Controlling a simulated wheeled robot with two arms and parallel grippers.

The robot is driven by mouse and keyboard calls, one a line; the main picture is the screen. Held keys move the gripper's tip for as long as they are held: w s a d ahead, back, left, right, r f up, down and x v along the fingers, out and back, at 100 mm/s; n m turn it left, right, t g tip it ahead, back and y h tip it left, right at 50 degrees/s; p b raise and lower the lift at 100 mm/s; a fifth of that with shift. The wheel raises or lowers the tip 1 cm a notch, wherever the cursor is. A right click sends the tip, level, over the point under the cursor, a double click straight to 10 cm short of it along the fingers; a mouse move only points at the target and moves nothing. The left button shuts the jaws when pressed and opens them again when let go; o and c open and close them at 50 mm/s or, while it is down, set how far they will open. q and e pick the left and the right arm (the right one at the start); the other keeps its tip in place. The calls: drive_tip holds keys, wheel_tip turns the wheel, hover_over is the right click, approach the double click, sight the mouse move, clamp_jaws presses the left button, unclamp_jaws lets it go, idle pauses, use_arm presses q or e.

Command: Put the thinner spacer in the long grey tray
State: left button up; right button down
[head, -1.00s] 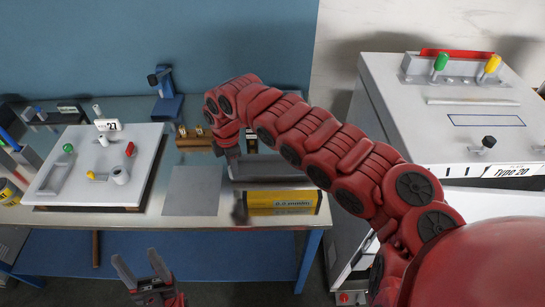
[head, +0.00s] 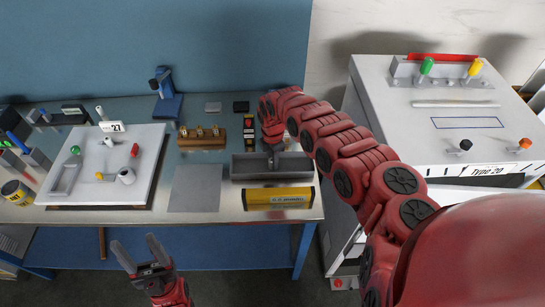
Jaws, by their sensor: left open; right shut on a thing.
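The long grey tray (head: 240,176) lies on the bench behind a yellow box. My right gripper (head: 272,158) points down over the middle of the tray. It is shut on a small dark thing at its fingertips, too small to identify surely as a spacer. I cannot tell whether it touches the tray floor. My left gripper (head: 140,254) is open and empty, low in front of the bench. A flat grey piece (head: 213,107) and a black piece (head: 241,106) lie at the back of the bench; I cannot tell whether either is a spacer.
The yellow box (head: 280,198) lies directly in front of the tray. A grey plate (head: 195,188) is left of it. A wooden block with brass pieces (head: 202,142) stands behind. A white panel (head: 85,180) fills the left. A grey machine (head: 440,100) stands at right.

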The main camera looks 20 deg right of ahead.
drive_tip(key=shift+f, duration=0.15)
drive_tip(key=c, duration=0.7)
unclamp_jaws()
drive_tip(key=shift+o, duration=0.2)
